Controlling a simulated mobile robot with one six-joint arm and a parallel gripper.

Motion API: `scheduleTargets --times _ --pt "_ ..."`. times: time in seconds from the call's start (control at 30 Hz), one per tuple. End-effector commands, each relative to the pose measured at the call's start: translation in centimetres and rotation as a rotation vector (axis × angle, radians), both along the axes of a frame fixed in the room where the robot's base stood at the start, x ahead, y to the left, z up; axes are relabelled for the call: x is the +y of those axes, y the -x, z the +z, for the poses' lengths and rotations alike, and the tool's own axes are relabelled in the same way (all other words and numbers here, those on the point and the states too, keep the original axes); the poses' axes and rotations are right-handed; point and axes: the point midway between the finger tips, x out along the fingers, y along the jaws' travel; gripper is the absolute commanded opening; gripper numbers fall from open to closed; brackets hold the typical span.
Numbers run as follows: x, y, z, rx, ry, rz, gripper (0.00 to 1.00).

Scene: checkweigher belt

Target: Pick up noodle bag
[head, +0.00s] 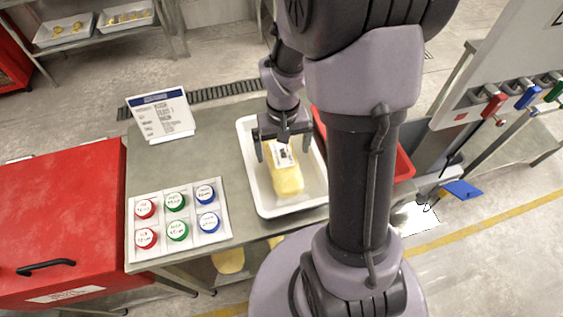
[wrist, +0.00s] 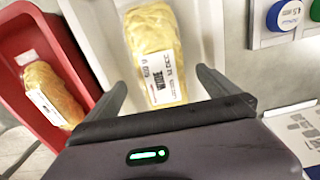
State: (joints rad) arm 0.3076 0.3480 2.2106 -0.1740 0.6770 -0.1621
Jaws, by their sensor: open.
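The noodle bag (head: 285,177) is a yellow packet with a white label, lying in a white tray (head: 250,146) on the metal table. In the wrist view the bag (wrist: 157,40) lies ahead of the fingers, its label facing up. My gripper (head: 283,150) is over the tray at the bag's far end, with its fingers spread. In the wrist view my gripper (wrist: 163,88) is open and empty, a finger to each side of the bag's line. Whether the fingers touch the bag cannot be told.
A red bin (wrist: 22,50) beside the tray holds another yellow bag (wrist: 52,95). A white panel (head: 190,188) with several coloured round pieces lies left of the tray, and a sign (head: 162,115) stands behind it. A red cabinet (head: 60,215) is at the left.

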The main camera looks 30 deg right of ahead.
Motion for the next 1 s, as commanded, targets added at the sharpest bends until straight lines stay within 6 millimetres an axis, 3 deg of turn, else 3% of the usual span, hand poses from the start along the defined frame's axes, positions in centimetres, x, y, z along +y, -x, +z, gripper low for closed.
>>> scheduleTargets --times 0.27,0.47,0.57,0.93,1.0 --pt "0.0 -0.2 -5.0 0.001 0.001 0.001 1.00" --pt "0.0 -0.3 -5.0 0.000 0.000 0.000 1.00" --pt "0.0 -0.3 -5.0 0.000 0.000 0.000 0.84" --pt "0.0 -0.3 -5.0 -0.001 0.000 0.000 0.12" --pt "0.0 -0.3 -4.9 -0.001 0.000 0.000 0.09"
